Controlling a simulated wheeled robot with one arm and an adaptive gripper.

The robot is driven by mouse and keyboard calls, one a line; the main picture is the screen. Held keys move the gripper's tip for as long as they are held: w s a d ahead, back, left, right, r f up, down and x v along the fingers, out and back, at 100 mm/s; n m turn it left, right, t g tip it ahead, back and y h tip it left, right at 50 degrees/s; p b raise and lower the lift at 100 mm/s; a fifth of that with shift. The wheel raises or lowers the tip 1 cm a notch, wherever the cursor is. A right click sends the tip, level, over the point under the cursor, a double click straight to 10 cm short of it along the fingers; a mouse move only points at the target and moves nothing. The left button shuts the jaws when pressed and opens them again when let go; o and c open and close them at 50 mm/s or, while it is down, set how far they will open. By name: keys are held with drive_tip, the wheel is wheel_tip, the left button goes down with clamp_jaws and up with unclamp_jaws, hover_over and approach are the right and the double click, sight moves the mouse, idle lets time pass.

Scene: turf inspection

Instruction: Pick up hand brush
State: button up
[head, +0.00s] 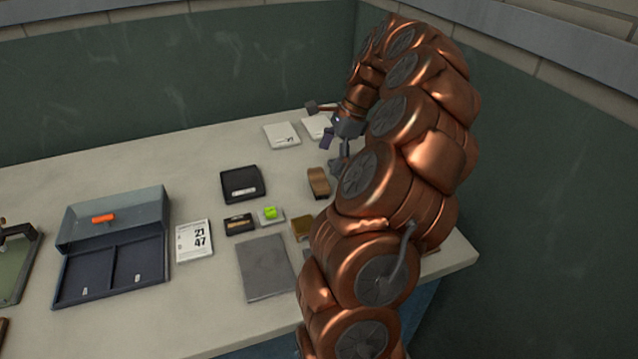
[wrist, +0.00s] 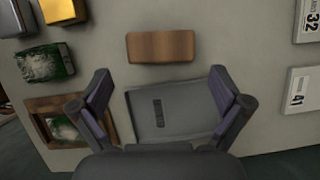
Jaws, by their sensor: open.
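The hand brush seems to be the brown wooden-backed block (head: 319,182) lying on the table left of my arm in the head view. It shows in the wrist view as a wooden bar (wrist: 160,46) at top centre, lying crosswise; its bristles cannot be made out. My gripper (wrist: 160,80) is open and empty, its fingers spread on either side of the picture's middle. The bar lies just beyond the fingertips, apart from them. In the head view my gripper (head: 338,150) hangs above the table's back right, behind the brush and partly hidden.
A grey shallow tray (wrist: 190,108) lies beneath my gripper. Numbered cards (wrist: 302,90) lie right; a turf sample in a wooden frame (wrist: 40,104) and a gold block (wrist: 57,11) lie left. In the head view a black box (head: 242,184) and grey slab (head: 267,268) lie left of the brush.

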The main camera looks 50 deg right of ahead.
sight(319, 177)
drive_tip(key=shift+p+x, duration=0.7)
drive_tip(key=shift+x, duration=2.65)
drive_tip(key=shift+w+a+r, duration=0.1)
drive_tip(key=c, duration=0.8)
drive_tip(key=shift+r+b, duration=0.5)
drive_tip(key=shift+r, duration=1.1)
drive_tip(key=shift+a+r, duration=0.1)
drive_tip(key=shift+r, duration=0.05)
drive_tip(key=s+a+b, duration=0.1)
drive_tip(key=s+a, duration=0.2)
drive_tip(key=s, duration=0.1)
drive_tip(key=s+a+r+b, duration=0.1)
drive_tip(key=s+a, duration=0.3)
drive_tip(key=s+a+b, duration=0.1)
drive_tip(key=s+a, duration=0.2)
drive_tip(key=s, duration=0.1)
drive_tip(key=shift+a+r, duration=0.15)
drive_tip(key=shift+r, duration=0.1)
